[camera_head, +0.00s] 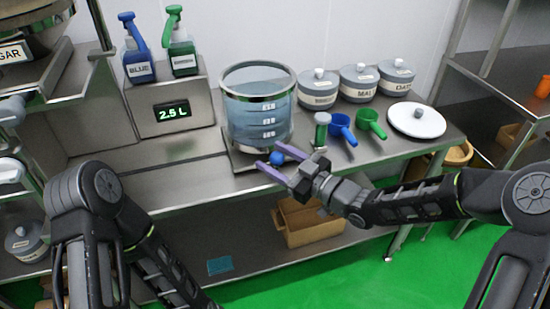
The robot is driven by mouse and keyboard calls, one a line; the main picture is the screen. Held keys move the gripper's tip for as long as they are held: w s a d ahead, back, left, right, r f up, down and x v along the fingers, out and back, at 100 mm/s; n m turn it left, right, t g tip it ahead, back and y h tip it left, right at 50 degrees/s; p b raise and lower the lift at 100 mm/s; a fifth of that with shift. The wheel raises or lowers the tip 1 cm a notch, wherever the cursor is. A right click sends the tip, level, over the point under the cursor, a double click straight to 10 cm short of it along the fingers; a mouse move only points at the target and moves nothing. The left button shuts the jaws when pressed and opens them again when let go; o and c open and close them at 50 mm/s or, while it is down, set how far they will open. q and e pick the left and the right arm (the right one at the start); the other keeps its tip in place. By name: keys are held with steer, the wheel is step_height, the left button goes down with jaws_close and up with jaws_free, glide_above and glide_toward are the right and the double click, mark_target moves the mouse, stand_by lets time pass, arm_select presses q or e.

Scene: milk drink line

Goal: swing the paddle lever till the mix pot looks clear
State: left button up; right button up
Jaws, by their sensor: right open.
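The mix pot (246,128) is a see-through cylinder with a metal rim and white level marks, standing on a metal base on the bench. Its contents look bluish and see-through; I see no clear lumps or streaks. A blue ball knob (277,158), apparently the end of the paddle lever, shows at the pot's front right. My right gripper (269,156) is open, with its two purple fingers on either side of the knob. I cannot tell whether they touch it. The lever's shaft is mostly hidden. My left gripper is out of view; only my left arm shows.
Lidded pots (318,88) line the back, beside a white lid (416,120).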

mark_target(282, 163)
steer(key=shift+d, duration=0.1)
steer(key=v, duration=0.7)
steer(key=shift+s+d+b, duration=0.25)
steer(key=shift+s+b, duration=0.05)
steer(key=shift+b, duration=0.05)
